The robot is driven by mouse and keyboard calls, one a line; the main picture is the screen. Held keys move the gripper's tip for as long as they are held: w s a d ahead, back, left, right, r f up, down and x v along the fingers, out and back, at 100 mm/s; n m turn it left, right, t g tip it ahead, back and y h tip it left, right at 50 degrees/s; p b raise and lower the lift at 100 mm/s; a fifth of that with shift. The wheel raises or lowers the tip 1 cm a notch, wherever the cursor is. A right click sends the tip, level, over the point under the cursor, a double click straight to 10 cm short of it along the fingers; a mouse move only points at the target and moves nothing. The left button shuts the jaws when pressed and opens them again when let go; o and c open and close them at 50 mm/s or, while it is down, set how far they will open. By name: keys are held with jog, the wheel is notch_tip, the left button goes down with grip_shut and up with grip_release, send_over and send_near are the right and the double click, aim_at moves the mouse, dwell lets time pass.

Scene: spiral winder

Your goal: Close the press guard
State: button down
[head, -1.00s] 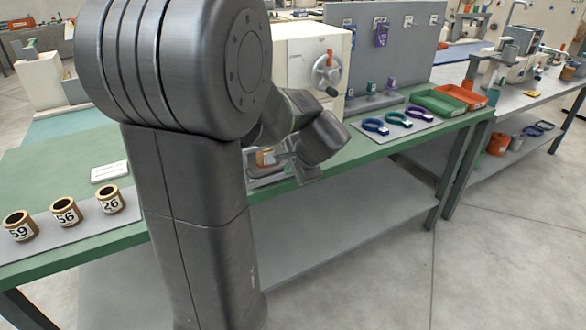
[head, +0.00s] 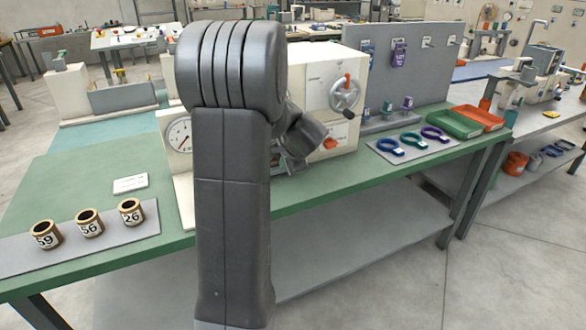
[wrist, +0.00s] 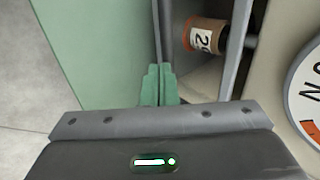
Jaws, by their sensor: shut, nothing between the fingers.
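The press (head: 332,70) is a cream machine with a handwheel and a dial, standing on the green bench behind my arm. In the wrist view my gripper (wrist: 158,88) has its green fingers together and empty. The fingertips are close to a thin grey upright edge (wrist: 160,35), which looks like part of the press guard; I cannot tell whether they touch. Right of it is a recess holding a copper-coloured cylinder (wrist: 206,36) with a number label, and a second grey edge (wrist: 237,45). My arm hides the guard and my fingertips in the head view.
The dial gauge (head: 180,134) is close to the right of my gripper in the wrist view. Three numbered bushings (head: 88,223) stand on a grey mat at left. Coloured rings (head: 411,141) and a green tray (head: 452,122) lie at right. The bench front is mostly clear.

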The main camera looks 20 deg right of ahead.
jog(key=shift+w+a+r+p, duration=0.1)
jog(key=shift+w+p, duration=0.2)
jog(key=shift+w, duration=1.1)
jog(key=shift+s, duration=0.1)
